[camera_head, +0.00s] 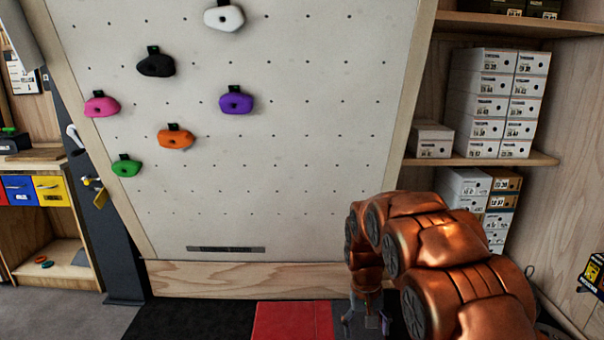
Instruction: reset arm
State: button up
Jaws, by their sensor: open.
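My copper-coloured arm reaches in from the lower right and bends down in front of the climbing wall (290,190). My gripper (366,326) points down at the bottom edge of the picture, just right of a red mat (293,321). Its fingers are open, and I see nothing held between them. The fingertips are partly cut off or blurred at the bottom edge.
Several holds, among them a purple hold (236,102) and an orange hold (175,138), are on the wall's left half. Shelves with white shoe boxes (487,100) stand at right, behind my arm. A cabinet with coloured drawers (52,190) stands at left.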

jog(key=s+d+r+p, duration=0.3)
jog(key=s+r+p, duration=0.4)
jog(key=s+r, duration=0.85)
jog(key=s+r+p, duration=0.5)
jog(key=s, duration=0.5)
jog(key=s+r+g+y+p, duration=0.1)
jog(key=s+r+p, duration=0.3)
jog(key=s, duration=0.7)
jog(key=shift+s+a+r+p, duration=0.15)
jog(key=shift+r+p, duration=0.2)
jog(key=shift+r, duration=0.85)
jog(key=shift+c, duration=0.3)
